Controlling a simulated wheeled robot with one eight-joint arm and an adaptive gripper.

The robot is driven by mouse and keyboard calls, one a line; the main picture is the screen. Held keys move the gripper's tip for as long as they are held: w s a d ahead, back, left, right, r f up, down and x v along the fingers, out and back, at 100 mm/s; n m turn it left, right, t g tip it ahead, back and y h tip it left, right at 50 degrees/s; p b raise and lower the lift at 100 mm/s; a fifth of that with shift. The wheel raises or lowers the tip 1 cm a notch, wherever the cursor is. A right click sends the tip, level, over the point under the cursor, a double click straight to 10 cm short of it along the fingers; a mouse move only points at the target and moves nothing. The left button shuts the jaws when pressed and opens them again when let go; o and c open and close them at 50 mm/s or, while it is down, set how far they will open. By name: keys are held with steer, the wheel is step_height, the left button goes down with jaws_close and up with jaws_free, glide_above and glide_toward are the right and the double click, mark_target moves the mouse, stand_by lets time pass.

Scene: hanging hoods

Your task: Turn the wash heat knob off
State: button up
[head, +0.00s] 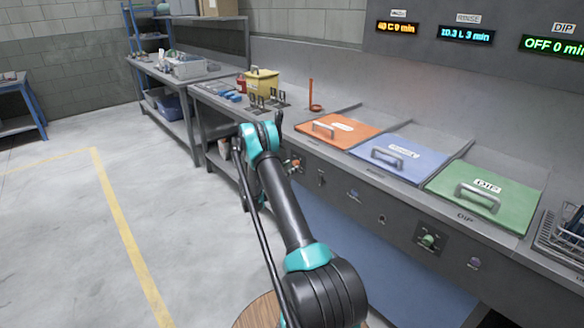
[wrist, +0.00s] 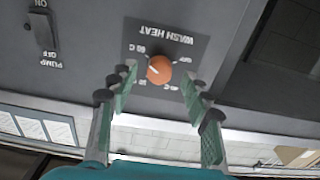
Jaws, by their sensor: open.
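The wash heat knob (wrist: 159,69) is round and orange, on a dark panel lettered WASH HEAT (wrist: 168,33), upside down in the wrist view. A pale mark shows on its face, away from the OFF label at its upper right. My gripper (wrist: 158,74) is open, one finger on each side of the knob, with gaps between fingers and knob. In the head view the knob (head: 296,163) is a small orange spot on the counter front, just right of my arm's end; the fingers are hard to make out there. The wash display (head: 397,28) reads 40 C 9 min.
A pump switch (wrist: 42,32) is beside the knob panel. Orange (head: 338,130), blue (head: 400,158) and green (head: 485,196) lids lie on the counter. A green knob (head: 428,240) is farther along the front. Open floor (head: 70,220) lies at left.

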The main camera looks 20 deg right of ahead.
steer(key=shift+w+d, duration=0.25)
steer(key=shift+d, duration=0.45)
steer(key=shift+c, duration=0.5)
jaws_close()
